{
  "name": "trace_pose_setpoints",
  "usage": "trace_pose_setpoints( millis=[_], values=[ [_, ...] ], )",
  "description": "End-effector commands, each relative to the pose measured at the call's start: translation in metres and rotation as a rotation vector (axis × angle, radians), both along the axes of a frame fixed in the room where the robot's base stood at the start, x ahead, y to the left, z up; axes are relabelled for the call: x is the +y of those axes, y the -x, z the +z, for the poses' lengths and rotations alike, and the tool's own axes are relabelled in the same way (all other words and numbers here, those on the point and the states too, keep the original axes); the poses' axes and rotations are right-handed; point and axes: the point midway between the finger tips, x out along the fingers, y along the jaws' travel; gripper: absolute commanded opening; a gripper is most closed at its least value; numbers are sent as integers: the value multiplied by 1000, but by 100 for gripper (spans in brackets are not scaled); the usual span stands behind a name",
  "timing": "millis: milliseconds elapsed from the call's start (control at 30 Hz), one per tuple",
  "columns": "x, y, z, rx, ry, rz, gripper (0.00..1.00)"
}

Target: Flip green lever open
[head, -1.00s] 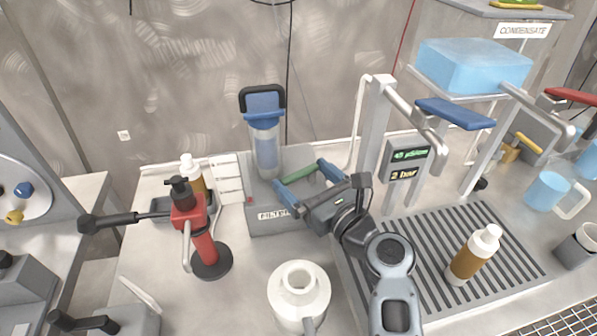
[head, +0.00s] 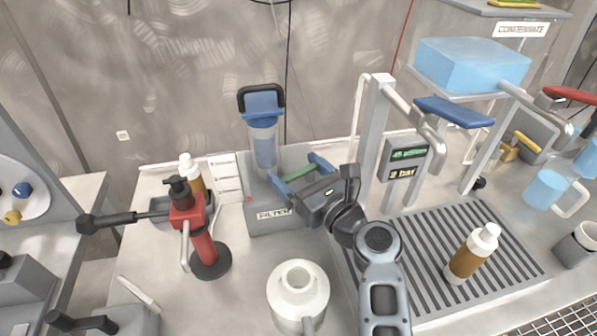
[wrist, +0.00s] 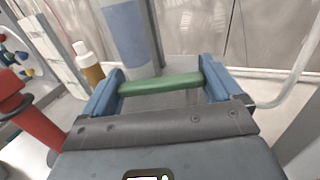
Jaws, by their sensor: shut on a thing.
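The green lever (head: 300,172) is a short bar at the grey filter unit (head: 272,224), next to its clear blue-capped cylinder (head: 264,145). My gripper (head: 299,175) has blue fingers, one at each end of the bar. In the wrist view the green lever (wrist: 160,86) runs across between the two fingers of my gripper (wrist: 160,85), and they close on its ends. My gripper's body hides part of the filter unit in the head view. The lever's pivot is not clearly visible.
A red-bodied tool with a black handle (head: 203,240) stands left of the filter unit. A white jug (head: 298,300) stands in front. To the right are a metal post with a display (head: 405,160), a slatted drain tray (head: 425,262) and a brown bottle (head: 472,254).

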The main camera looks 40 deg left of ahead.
Motion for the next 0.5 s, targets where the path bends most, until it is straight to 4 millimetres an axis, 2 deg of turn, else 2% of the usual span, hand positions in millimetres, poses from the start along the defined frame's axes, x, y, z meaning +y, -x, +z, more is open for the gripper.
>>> trace_pose_setpoints(
  millis=[33,167,500],
  values=[
    [0,0,0,0,0,0,50],
    [0,0,0,0,0,0,38],
    [-3,-1,-2,2,0,60,38]
  ],
)
